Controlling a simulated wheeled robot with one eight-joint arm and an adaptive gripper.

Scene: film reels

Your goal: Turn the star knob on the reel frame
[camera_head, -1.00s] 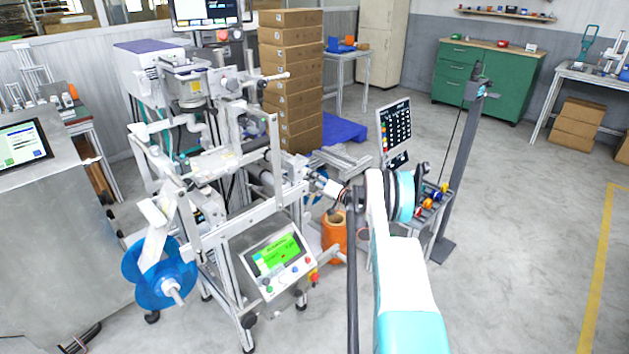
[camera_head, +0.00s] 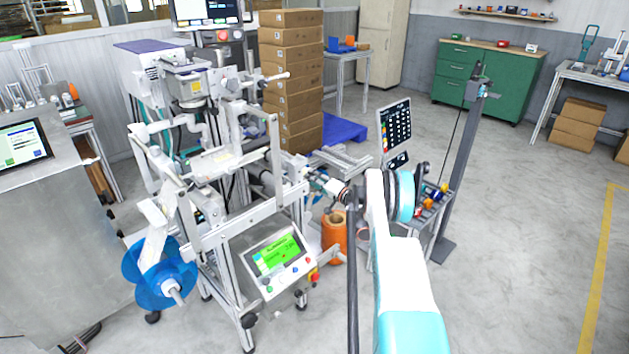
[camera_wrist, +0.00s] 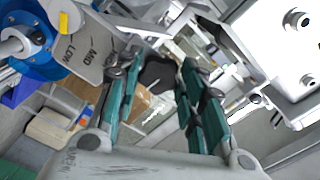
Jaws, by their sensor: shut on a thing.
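The black star knob (camera_wrist: 157,73) shows in the wrist view between the two green-padded fingers of my gripper (camera_wrist: 158,68). The fingers are shut on it, and they partly hide its lobes. In the head view my gripper (camera_head: 314,176) reaches left to the right side of the reel frame (camera_head: 250,222). The knob cannot be made out there. A grey plate marked LOW and MID (camera_wrist: 85,52) stands beside the knob in the wrist view.
A blue reel (camera_head: 150,292) hangs at the frame's lower left. A control panel with a green screen (camera_head: 276,258) sits low on the frame. An orange cylinder (camera_head: 333,245) stands below my wrist. The floor at right is open.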

